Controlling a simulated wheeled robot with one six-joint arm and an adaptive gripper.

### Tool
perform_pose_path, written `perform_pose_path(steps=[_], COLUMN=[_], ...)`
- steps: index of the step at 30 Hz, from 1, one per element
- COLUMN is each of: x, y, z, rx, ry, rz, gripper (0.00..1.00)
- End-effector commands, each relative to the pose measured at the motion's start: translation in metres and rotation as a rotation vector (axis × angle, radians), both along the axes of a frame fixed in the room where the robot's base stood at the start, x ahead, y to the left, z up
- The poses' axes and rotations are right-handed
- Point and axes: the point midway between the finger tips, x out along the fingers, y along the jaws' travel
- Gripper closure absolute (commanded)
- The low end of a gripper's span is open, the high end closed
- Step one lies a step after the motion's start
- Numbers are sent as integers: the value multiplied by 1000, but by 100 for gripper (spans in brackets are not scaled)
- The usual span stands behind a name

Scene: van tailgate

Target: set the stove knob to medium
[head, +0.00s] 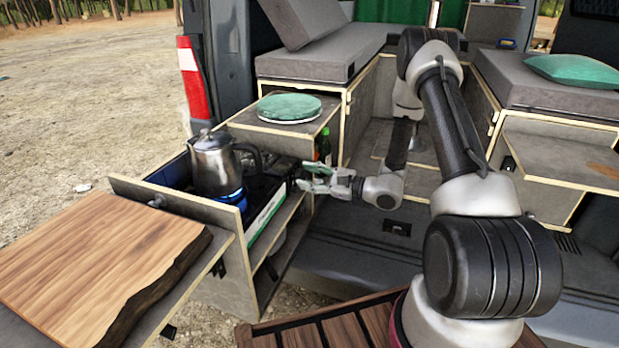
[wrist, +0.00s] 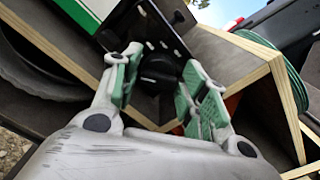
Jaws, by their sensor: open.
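The stove knob (wrist: 158,70) is round and black and sits on a dark panel in the wrist view. My gripper (wrist: 155,90) is open, with one green-padded finger on each side of the knob; I cannot tell whether either pad touches it. In the head view my gripper (head: 308,178) reaches left to the drawer's side near the stove. The stove there is mostly hidden. The knob's setting is too small to read.
A wooden board (head: 95,255) lies on the front shelf. A green round item (head: 289,107) sits on the cabinet top, with a green bottle (head: 323,146) below it. Cabinet plywood edges (wrist: 282,100) lie close right of my gripper. A slatted wooden surface (head: 330,328) is in front.

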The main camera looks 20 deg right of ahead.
Motion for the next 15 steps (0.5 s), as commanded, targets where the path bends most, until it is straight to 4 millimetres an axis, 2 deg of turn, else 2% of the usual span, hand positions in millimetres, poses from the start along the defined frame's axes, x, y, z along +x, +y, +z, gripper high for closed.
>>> perform_pose_path(steps=[5, 11, 15], x=[0, 0, 0], y=[0, 0, 0], z=[0, 0, 0], rx=[1, 0, 1], ry=[1, 1, 2], rz=[0, 1, 1], gripper=[56, 89, 89])
